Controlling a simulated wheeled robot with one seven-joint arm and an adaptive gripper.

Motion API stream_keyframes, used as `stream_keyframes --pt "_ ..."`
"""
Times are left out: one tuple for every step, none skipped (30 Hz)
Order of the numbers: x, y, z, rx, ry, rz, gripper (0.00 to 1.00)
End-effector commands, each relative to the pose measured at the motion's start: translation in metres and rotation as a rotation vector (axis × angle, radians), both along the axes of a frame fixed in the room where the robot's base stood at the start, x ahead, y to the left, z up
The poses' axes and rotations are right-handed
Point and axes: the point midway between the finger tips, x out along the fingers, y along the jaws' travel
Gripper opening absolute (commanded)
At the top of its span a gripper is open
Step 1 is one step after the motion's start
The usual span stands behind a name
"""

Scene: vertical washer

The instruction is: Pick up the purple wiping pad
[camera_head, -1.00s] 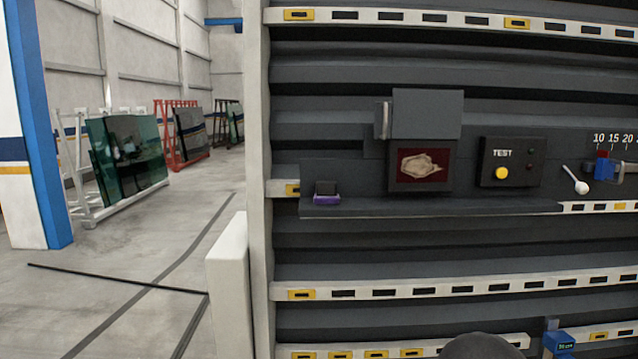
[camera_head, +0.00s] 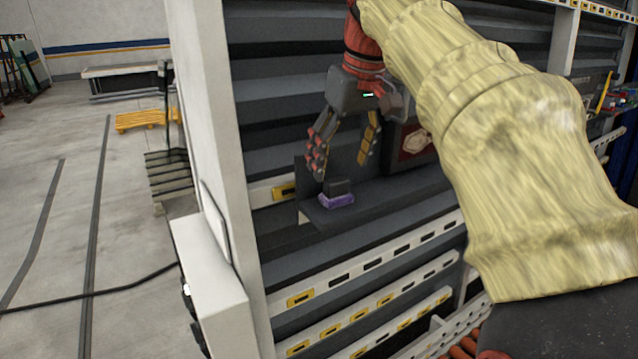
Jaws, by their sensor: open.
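The purple wiping pad (camera_head: 337,200) lies at the left end of a dark shelf (camera_head: 385,201) on the grey slatted wall. It has a dark block-like handle (camera_head: 338,187) on top. My gripper (camera_head: 341,168) is open, pointing down, just above the pad. Its left finger is close above the handle; I cannot tell whether it touches. Its right finger is farther right, above the shelf, with nothing between the fingers. My arm in a yellowish sleeve comes in from the right and hides much of the wall.
A framed panel with a red picture (camera_head: 416,143) is just right of my gripper, partly hidden by my arm. A white post (camera_head: 215,150) and a pale box (camera_head: 212,275) stand left of the shelf. The floor at far left is mostly clear, with a dark cable (camera_head: 90,297).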

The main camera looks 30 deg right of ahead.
Motion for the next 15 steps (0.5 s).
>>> stream_keyframes --pt "0.001 0.000 -0.006 0.000 0.001 0.000 0.68" --pt "0.002 0.000 -0.009 0.000 0.002 0.000 0.68" --pt "0.003 0.000 -0.014 0.000 0.002 0.000 0.68" --pt "0.004 0.000 -0.016 0.000 0.002 0.000 0.68" --pt "0.005 0.000 -0.019 0.000 0.002 0.000 0.68" --pt "0.007 0.000 -0.023 0.000 0.003 0.000 0.68" --pt "0.008 0.000 -0.025 0.000 0.002 0.000 0.68" --pt "0.009 0.000 -0.028 0.000 0.002 0.000 0.68" --pt "0.011 -0.001 -0.032 0.000 0.002 0.000 0.68" --pt "0.013 -0.001 -0.036 0.001 0.003 0.000 0.68" --pt "0.015 -0.001 -0.040 0.000 0.002 0.000 0.68" --pt "0.017 -0.002 -0.046 0.001 0.003 0.000 0.68" --pt "0.019 -0.002 -0.050 0.000 0.002 0.000 0.68" --pt "0.020 -0.002 -0.054 0.000 0.001 0.000 0.68" --pt "0.021 -0.002 -0.058 0.000 0.001 0.000 0.68"
